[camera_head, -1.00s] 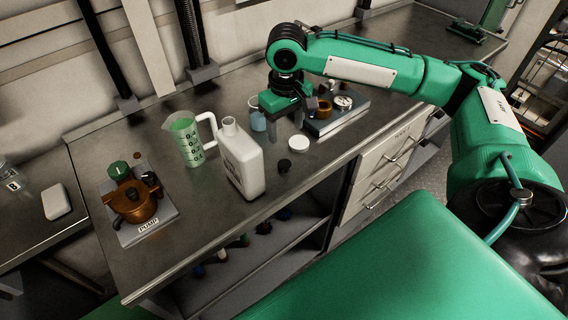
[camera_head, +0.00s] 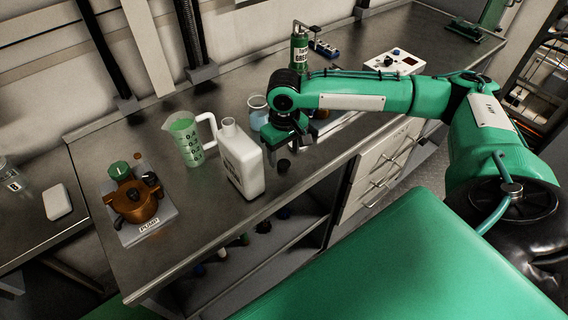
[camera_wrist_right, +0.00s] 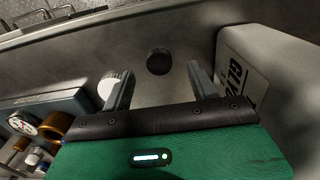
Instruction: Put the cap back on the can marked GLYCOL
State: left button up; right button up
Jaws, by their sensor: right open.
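The white GLYCOL can (camera_head: 243,165) stands upright on the steel bench with its neck uncapped. Part of its lettering shows in the right wrist view (camera_wrist_right: 245,75). A small black cap (camera_head: 283,166) lies on the bench to the right of the can; it also shows in the right wrist view (camera_wrist_right: 159,61), beyond and between the fingertips. A white round lid (camera_wrist_right: 108,86) lies partly behind the left finger in that view and is hidden in the head view. My right gripper (camera_head: 287,149) is open and empty, above the bench beside the can. My left gripper is out of view.
A measuring jug (camera_head: 187,143) of green liquid stands left of the can, and a beaker (camera_head: 257,110) of blue liquid behind the gripper. A pump (camera_head: 133,200) sits at the bench's left. The bench's front edge is close to the black cap.

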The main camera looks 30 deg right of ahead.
aim_at(284, 163)
jog(key=f, duration=0.4)
jog(key=shift+w+p, duration=0.25)
jog(key=shift+p, duration=0.05)
jog(key=shift+c, duration=0.2)
jog(key=c, duration=1)
